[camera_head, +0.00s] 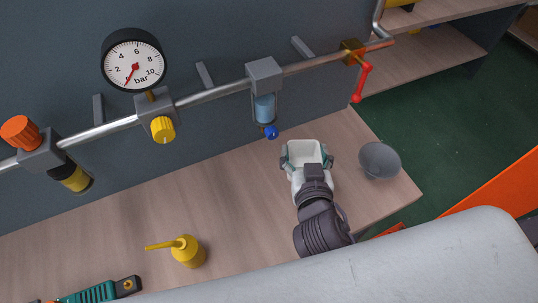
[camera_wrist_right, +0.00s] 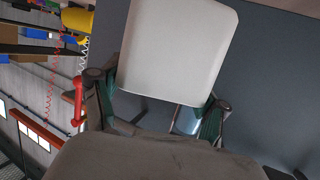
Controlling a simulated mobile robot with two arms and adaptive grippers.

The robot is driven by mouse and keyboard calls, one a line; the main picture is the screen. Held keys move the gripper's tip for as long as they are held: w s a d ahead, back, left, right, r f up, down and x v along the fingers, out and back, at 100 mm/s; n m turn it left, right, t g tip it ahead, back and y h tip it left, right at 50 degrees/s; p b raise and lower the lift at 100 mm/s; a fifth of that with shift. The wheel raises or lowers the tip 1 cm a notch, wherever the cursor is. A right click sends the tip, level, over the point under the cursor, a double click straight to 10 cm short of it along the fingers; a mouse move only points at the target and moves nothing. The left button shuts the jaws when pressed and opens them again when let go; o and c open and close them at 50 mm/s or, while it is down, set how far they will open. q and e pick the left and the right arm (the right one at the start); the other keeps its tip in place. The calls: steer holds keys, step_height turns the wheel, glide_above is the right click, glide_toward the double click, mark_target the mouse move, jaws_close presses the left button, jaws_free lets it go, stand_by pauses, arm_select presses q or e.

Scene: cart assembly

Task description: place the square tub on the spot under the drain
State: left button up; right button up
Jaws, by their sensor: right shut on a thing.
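The white square tub (camera_head: 303,149) is gripped by my right gripper (camera_head: 307,160), its open top visible in the head view. In the right wrist view the tub (camera_wrist_right: 178,45) fills the space beyond the fingers, one finger on each side. The drain (camera_head: 271,132) is a blue knob under the clear blue bowl (camera_head: 264,108) on the wall pipe. The tub is to the right of and a little below the drain in the picture. I cannot tell whether the tub touches the bench. No marked spot shows under the drain. My left gripper is not in view.
A grey bowl (camera_head: 380,160) stands on the wooden bench (camera_head: 240,210), close to the tub's right. A yellow oil can (camera_head: 188,251) stands at the front left. A red-handled valve (camera_head: 361,83) hangs from the pipe.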

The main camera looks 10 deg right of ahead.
steer(key=w+a+f, duration=0.2)
steer(key=w+f, duration=0.1)
steer(key=w+a+f+p, duration=0.1)
steer(key=w+a+f, duration=0.1)
steer(key=w+f, duration=0.1)
steer(key=w+a+f+p, duration=0.1)
steer(key=w+a+f, duration=0.1)
steer(key=w+f, duration=0.1)
steer(key=shift+w+a+f, duration=0.1)
steer(key=shift+a+f, duration=0.05)
steer(key=shift+f, duration=0.25)
steer(key=shift+w+a+f, duration=0.1)
steer(key=shift+a+f, duration=0.05)
steer(key=shift+f, duration=0.25)
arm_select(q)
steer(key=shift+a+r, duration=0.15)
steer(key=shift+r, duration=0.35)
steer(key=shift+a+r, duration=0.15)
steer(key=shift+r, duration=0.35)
arm_select(e)
steer(key=shift+f, duration=0.2)
steer(key=o, duration=1.1)
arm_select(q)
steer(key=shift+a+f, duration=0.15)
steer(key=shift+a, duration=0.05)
arm_select(e)
steer(key=shift+o, duration=0.2)
steer(key=shift+r, duration=0.1)
